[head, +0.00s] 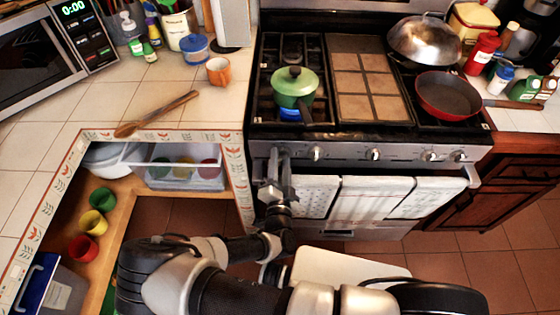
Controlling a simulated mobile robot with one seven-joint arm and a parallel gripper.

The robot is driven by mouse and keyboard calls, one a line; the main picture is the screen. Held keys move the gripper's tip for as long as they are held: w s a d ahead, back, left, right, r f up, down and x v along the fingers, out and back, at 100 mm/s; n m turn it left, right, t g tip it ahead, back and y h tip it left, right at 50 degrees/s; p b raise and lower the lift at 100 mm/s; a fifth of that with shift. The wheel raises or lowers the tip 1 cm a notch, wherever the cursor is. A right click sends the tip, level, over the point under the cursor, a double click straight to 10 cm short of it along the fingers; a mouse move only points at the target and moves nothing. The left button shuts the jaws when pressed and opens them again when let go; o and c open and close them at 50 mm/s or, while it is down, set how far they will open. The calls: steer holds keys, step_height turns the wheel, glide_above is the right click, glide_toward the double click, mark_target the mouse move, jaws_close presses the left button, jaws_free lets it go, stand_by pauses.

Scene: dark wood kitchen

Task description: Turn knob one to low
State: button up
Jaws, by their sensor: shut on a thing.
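The stove's front panel (345,153) carries a row of knobs. Visible are a knob (316,153) left of centre, a knob (374,154) near the middle, and two knobs at the right (429,156) (459,156). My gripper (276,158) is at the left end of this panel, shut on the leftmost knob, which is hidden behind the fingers. Which way that knob points cannot be seen. A green lidded pot (294,86) sits on the left burners, with a bright blue patch (290,114) below its front edge.
Towels (375,196) hang on the oven door handle just right of my gripper. A tiled counter edge (236,165) stands close on the left. A red pan (448,95) and a wok (424,42) sit on the right burners. A wooden spoon (160,112) lies on the counter.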

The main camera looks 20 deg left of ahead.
steer(key=shift+d+f+n, duration=0.1)
steer(key=shift+n, duration=0.6)
steer(key=o, duration=1)
steer(key=shift+o, duration=0.2)
